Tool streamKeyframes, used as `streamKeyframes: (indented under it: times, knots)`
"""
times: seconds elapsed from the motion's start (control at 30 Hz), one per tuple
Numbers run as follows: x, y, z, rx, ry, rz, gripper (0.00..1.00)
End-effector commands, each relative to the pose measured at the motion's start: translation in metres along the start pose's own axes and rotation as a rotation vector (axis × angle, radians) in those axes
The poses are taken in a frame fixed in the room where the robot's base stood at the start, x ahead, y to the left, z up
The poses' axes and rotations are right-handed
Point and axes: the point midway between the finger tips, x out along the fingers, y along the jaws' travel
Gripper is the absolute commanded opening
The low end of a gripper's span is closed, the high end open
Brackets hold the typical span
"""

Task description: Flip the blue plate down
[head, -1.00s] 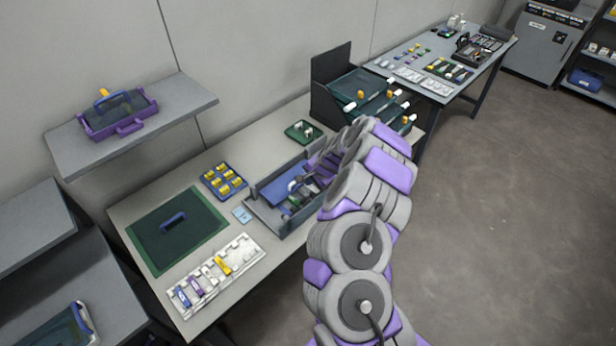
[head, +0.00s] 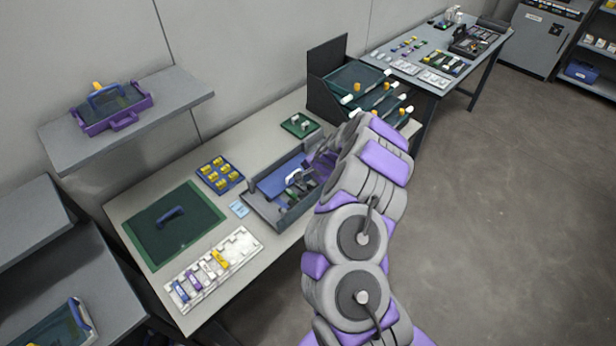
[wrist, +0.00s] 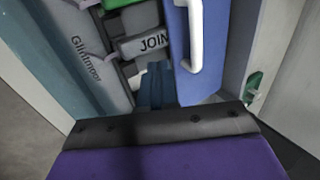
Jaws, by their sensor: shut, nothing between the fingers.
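The blue plate (head: 284,176) is in the grey open box (head: 263,212) on the table and looks tilted up along the box's back side. In the wrist view the blue plate (wrist: 221,45) fills the upper middle right, with a white handle (wrist: 195,35) on its face. My gripper (wrist: 157,85) is shut and empty. Its dark fingertips are at the plate's left edge, just below the handle; I cannot tell whether they touch it. In the head view my arm hides much of the box's right end.
The box wall (wrist: 75,50) is at the left. A yellow-part tray (head: 220,174), green mat (head: 175,222) and dark drawer rack (head: 345,85) stand around the box.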

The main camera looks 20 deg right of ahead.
Motion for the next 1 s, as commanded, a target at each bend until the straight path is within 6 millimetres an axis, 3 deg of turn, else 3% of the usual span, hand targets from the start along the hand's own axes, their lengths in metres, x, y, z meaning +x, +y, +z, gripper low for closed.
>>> streamKeyframes:
  times: [0.37, 1.0]
  knots:
    - [-0.037, -0.021, -0.007, -0.002, 0.001, 0.001, 0.0]
    - [-0.098, 0.04, -0.008, 0.002, -0.001, 0.001, 0.0]
